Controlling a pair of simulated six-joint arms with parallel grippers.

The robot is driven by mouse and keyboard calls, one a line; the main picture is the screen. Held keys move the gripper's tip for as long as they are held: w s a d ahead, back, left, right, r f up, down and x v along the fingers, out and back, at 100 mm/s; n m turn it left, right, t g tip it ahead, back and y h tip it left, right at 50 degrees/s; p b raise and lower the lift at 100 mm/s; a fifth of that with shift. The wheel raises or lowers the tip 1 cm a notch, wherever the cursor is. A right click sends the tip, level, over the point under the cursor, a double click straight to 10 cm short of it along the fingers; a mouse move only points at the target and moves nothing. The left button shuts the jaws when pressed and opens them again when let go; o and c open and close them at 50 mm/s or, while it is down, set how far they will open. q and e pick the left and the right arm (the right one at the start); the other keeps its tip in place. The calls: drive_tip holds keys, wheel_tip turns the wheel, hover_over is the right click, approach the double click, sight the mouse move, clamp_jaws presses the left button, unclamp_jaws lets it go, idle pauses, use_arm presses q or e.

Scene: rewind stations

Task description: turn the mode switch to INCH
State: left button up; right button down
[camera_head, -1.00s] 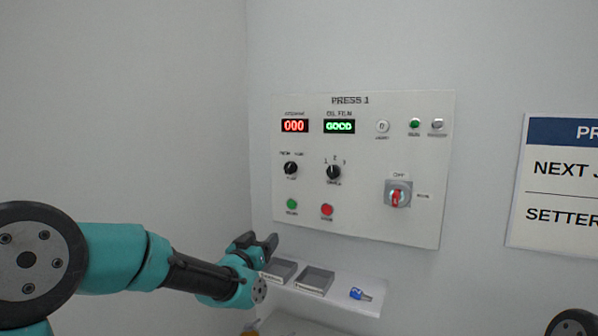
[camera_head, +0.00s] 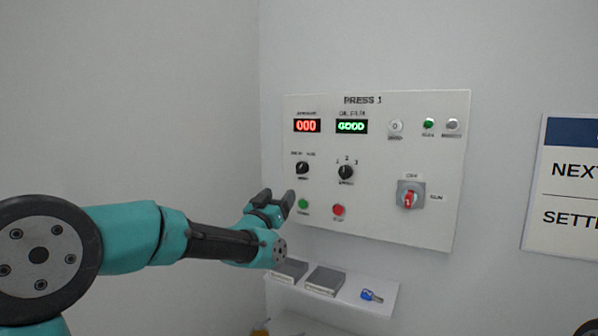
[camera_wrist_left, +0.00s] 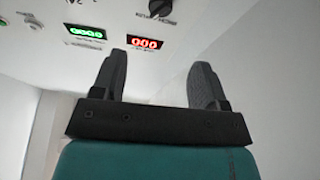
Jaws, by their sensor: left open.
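The mode switch (camera_head: 302,168) is a small black knob at the left of the PRESS 1 panel (camera_head: 390,228), below the red display. Its label is too small to read, and I cannot tell which way its pointer sits. It also shows at the top of the left wrist view (camera_wrist_left: 160,8). My left gripper (camera_head: 277,200) is open and empty, below and to the left of the knob, near the panel's left edge and apart from the knob. Its two fingers (camera_wrist_left: 157,85) show apart in the left wrist view. My right gripper is out of view.
A black 1-2-3 knob (camera_head: 346,172) is right of the mode switch. A green button (camera_head: 303,203) and a red button (camera_head: 338,210) lie below. A red-handled rotary switch (camera_head: 410,196) is farther right. A shelf (camera_head: 385,300) below holds trays and a blue-headed key (camera_head: 371,295).

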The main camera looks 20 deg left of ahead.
sight(299, 169)
use_arm(q)
drive_tip(key=x, duration=1.3)
drive_tip(key=shift+w+r, duration=0.2)
drive_tip(key=shift+w, duration=0.1)
drive_tip(key=shift+c, duration=0.2)
drive_tip(key=c, duration=0.9)
